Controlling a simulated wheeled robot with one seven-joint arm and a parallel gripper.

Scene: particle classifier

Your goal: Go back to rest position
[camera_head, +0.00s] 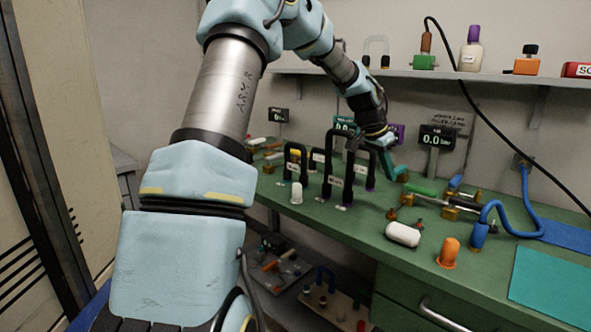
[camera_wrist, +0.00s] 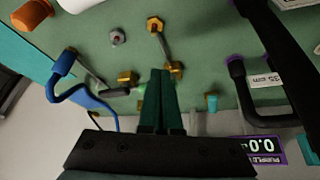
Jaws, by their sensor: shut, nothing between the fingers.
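My gripper (camera_head: 393,173) is at the end of my arm, above the back part of the green bench (camera_head: 345,222) in the head view. In the wrist view its two dark green fingers (camera_wrist: 160,78) lie together, shut with nothing between them. Beneath and around the fingertips are brass fittings (camera_wrist: 172,70) with thin rods on the bench. In the head view my arm reaches from the front left across to the bench. It hides part of the bench's left side.
Black U-shaped handles (camera_head: 348,165) stand close to the left of my gripper. A white capsule (camera_head: 403,234), an orange piece (camera_head: 449,252) and a blue hose (camera_head: 494,208) are on the bench. A shelf (camera_head: 440,75) with bottles runs above. A teal mat (camera_head: 552,289) lies at the right.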

